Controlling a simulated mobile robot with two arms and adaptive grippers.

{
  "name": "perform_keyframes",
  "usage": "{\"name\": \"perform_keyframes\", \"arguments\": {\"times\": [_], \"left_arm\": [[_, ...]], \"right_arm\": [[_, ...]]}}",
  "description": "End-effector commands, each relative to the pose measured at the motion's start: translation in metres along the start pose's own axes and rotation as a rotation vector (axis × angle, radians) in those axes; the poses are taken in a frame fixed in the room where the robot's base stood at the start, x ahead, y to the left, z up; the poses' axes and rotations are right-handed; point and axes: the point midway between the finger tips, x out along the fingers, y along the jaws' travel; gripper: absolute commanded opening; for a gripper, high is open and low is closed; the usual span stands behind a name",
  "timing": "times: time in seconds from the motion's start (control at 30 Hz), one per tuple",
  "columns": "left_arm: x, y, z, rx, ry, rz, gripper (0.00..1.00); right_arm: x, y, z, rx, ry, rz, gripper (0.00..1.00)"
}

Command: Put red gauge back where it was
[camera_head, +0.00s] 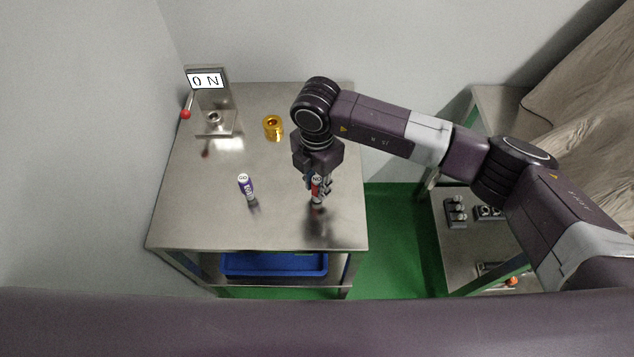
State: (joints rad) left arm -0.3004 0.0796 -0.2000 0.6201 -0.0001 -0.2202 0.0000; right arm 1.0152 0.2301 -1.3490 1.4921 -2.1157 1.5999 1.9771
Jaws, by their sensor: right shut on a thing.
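The red gauge (317,196) is upright over the right front part of the metal table (285,232). My right gripper (317,184) comes down on it from above and is shut on it. I cannot tell whether the gauge's lower end touches the table. A blue-purple gauge (247,187) with a white top stands to the left, apart from the gripper. My left gripper is not in view.
A gold ring-shaped part (273,127) stands behind the gauges. A metal stand with a display (206,80) and a red-knobbed lever (185,113) is at the back left. A blue tray (274,264) sits on the lower shelf. Another table with grey holders (456,212) is at right.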

Motion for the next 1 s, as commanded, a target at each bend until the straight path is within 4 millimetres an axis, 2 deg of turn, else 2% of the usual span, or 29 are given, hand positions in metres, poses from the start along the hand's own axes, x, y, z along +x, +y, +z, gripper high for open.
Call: {"name": "perform_keyframes", "arguments": {"times": [0.23, 0.27, 0.4, 0.67, 0.77, 0.8, 0.87, 1.0], "left_arm": [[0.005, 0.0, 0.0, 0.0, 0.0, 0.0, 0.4], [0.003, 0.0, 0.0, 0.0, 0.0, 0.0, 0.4], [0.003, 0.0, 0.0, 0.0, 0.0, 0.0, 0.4], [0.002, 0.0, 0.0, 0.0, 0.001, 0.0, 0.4], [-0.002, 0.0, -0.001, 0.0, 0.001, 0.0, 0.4], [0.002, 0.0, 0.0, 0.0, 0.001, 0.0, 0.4], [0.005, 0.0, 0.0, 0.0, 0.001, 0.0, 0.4], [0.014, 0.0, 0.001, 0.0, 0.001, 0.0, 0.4]], "right_arm": [[0.005, 0.0, 0.0, 0.0, 0.0, 0.0, 0.0], [0.003, 0.0, 0.0, 0.0, 0.0, 0.0, 0.24], [0.003, 0.0, 0.0, 0.0, 0.0, -0.001, 0.39], [0.002, 0.0, 0.0, 0.0, 0.0, -0.001, 0.39], [-0.003, 0.0, 0.0, 0.0, 0.0, 0.0, 0.39], [-0.005, 0.001, 0.0, 0.0, -0.001, 0.001, 0.39], [-0.013, 0.001, 0.001, 0.0, -0.001, 0.003, 0.39], [-0.042, 0.002, 0.001, -0.001, -0.002, 0.005, 0.39]]}}
